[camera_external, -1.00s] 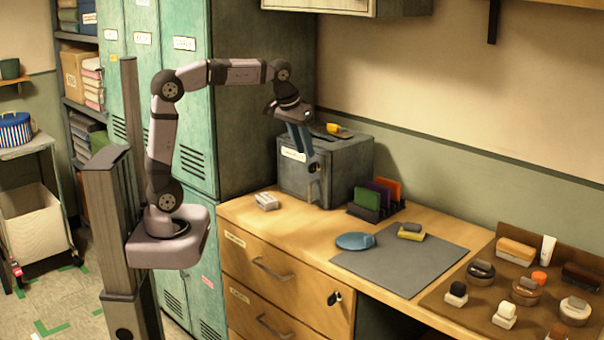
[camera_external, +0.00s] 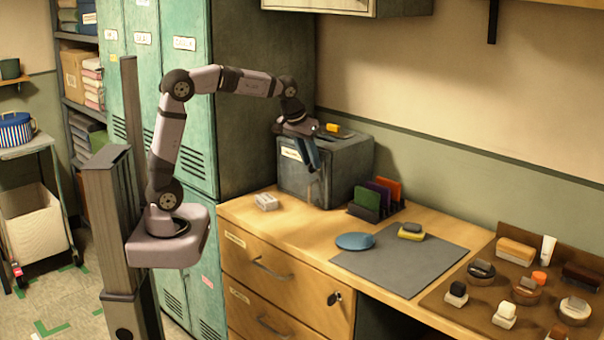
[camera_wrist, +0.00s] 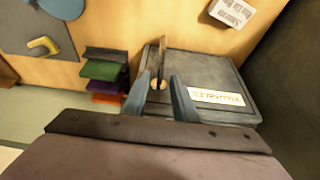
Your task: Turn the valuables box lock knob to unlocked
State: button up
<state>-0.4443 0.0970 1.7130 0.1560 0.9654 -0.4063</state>
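The valuables box is a dark grey box (camera_external: 347,172) with a pale label, standing on the wooden counter against the lockers; it also fills the middle of the wrist view (camera_wrist: 205,66). Its lock knob (camera_wrist: 162,50) shows in the wrist view as a thin upright lever with a light round spot at its base. My gripper (camera_wrist: 160,75) is open, its two blue fingers apart on either side of the knob's base. I cannot tell whether either finger touches it. In the external view my gripper (camera_external: 312,154) is at the box's front, hiding part of it.
A yellow-and-dark item (camera_external: 334,129) lies on top of the box. Green, purple and orange folders (camera_external: 378,196) stand close to its right. A small white block (camera_external: 266,202) lies in front. A blue disc (camera_external: 355,241) and grey mat (camera_external: 410,262) lie farther right.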

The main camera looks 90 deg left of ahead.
jog(key=shift+a+f, duration=0.1)
jog(key=shift+f, duration=0.1)
grip_shut()
